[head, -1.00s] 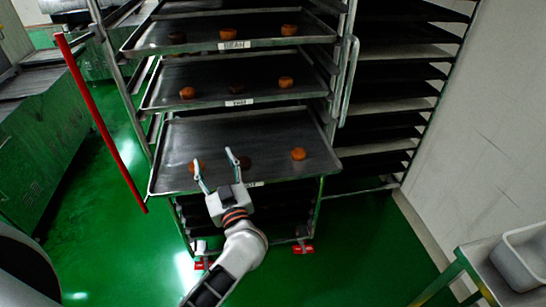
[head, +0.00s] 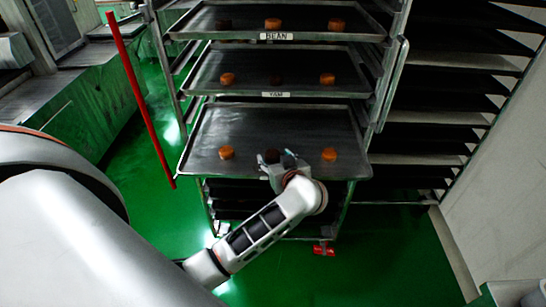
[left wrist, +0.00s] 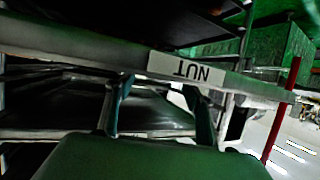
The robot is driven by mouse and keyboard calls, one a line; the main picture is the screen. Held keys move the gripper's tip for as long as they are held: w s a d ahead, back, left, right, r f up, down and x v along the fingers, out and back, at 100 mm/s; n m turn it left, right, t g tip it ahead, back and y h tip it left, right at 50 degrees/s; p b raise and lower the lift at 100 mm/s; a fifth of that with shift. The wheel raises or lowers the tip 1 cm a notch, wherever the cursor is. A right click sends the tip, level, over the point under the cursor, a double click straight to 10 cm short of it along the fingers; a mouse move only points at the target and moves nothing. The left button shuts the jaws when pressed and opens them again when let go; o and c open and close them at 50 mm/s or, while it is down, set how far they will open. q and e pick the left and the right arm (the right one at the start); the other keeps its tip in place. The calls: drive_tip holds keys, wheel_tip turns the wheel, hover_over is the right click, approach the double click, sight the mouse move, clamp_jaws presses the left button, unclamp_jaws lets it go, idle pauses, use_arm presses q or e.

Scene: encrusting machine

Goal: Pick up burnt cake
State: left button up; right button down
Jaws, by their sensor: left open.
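A dark, burnt-looking cake (head: 271,156) sits on the lowest pulled-out tray (head: 240,125), between two orange-brown cakes, a left one (head: 226,152) and a right one (head: 329,154). My left gripper (head: 278,160) is at the tray's front edge, just in front of and slightly right of the dark cake. It partly covers the cake, and I cannot tell whether they touch. In the left wrist view my left gripper (left wrist: 156,92) has its fingers apart with nothing between them, near the tray's rim and its upside-down "NUT" label (left wrist: 187,70). No cake shows there. My right gripper is not in view.
Above are a "YAM" tray (head: 240,62) and a "BEAN" tray (head: 300,12), each with one dark cake and two orange-brown ones. A red pole (head: 140,95) stands left of the rack. Another rack of dark trays (head: 430,120) stands right. Green floor is open in front.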

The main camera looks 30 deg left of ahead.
use_arm(q)
drive_tip(key=shift+x, duration=1)
drive_tip(key=c, duration=1.2)
